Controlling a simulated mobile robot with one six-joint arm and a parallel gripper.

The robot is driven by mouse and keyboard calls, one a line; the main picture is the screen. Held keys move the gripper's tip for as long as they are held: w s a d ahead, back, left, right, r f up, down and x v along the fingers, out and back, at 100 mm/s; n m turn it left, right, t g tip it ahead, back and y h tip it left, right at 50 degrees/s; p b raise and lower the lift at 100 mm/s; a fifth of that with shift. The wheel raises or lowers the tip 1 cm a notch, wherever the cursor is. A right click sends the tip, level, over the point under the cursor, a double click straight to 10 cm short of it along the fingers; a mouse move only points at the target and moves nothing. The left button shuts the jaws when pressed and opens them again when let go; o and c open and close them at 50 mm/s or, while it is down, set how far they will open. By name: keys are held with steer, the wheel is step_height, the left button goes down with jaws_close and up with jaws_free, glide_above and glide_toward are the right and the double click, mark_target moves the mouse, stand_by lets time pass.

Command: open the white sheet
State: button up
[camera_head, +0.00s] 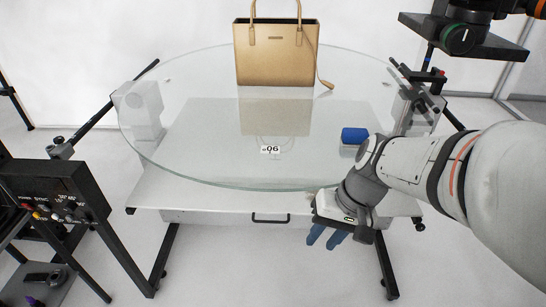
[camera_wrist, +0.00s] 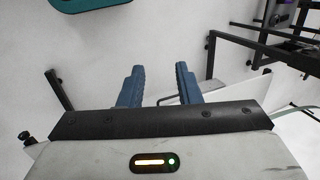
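A white sheet-like panel (camera_head: 215,217) with a dark handle (camera_head: 271,219) on its front edge lies under the glass turntable. I see no other white sheet, and I cannot tell whether this panel is a drawer. It looks shut, flush under the table. My gripper (camera_head: 327,238) is at the front right of the table, right of the handle and apart from it, its blue fingers pointing down. In the wrist view the two fingers (camera_wrist: 159,82) stand apart with nothing between them.
A tan handbag (camera_head: 277,60) stands on the round glass turntable (camera_head: 200,150), with a blue block (camera_head: 355,135) and a small number tag (camera_head: 270,149). A black control box (camera_head: 55,190) stands at left. The floor in front is clear. The wrist view shows a teal object (camera_wrist: 85,4).

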steer(key=w+a+f+m+g+y+b, duration=0.1)
steer(key=w+a+f+y+b, duration=0.15)
steer(key=f, duration=0.25)
steer(key=w+a+f+y+b, duration=0.1)
steer(key=a+f+y+b, duration=0.15)
steer(key=f, duration=0.25)
steer(key=m+t+y+b, duration=0.6)
steer(key=t+y+b, duration=0.15)
steer(key=b, duration=0.65)
glide_toward(274, 222)
steer(key=x, duration=0.3)
steer(key=shift+t+h, duration=0.35)
steer(key=shift+t, duration=0.1)
steer(key=b+x, duration=0.1)
steer(key=x, duration=0.6)
steer(key=shift+a+f+b, duration=0.1)
steer(key=shift+a+b, duration=0.1)
steer(key=shift+b, duration=0.1)
steer(key=shift+c, duration=0.2)
jaws_close()
